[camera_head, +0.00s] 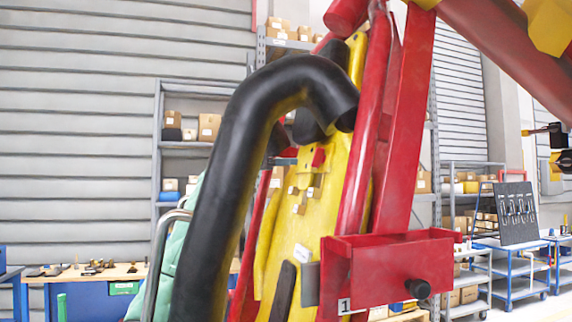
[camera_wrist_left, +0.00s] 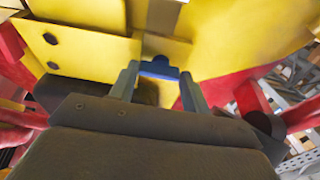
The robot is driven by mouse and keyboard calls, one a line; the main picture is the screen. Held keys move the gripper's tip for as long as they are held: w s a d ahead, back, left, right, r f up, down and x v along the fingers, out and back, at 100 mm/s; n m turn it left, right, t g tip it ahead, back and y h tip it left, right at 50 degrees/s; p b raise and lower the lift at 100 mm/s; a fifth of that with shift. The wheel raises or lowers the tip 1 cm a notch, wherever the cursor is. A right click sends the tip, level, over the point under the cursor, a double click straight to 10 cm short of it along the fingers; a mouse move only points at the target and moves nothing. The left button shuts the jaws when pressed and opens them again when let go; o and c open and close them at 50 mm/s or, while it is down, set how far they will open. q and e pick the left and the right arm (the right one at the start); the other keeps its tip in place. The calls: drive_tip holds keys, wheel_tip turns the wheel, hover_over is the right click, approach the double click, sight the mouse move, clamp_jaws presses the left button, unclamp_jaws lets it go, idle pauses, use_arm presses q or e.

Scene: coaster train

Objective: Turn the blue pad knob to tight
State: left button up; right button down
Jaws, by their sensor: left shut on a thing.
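The blue pad knob (camera_wrist_left: 160,68) shows in the left wrist view, in front of a yellow panel (camera_wrist_left: 95,50) with dark bolts. My left gripper (camera_wrist_left: 158,84) has its two grey-blue fingers on either side of the knob and is shut on it. Whether the knob is at tight cannot be read. My right gripper is not seen.
Red bars (camera_head: 410,120) rise close on the right, above a red box (camera_head: 390,270) with a black knob (camera_head: 418,288) and a label "1". A workbench (camera_head: 95,272) stands at the left. Shelves with boxes (camera_head: 209,126) and blue carts stand behind.

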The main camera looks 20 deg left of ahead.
use_arm(q)
drive_tip(key=o, duration=1)
drive_tip(key=shift+c, duration=0.2)
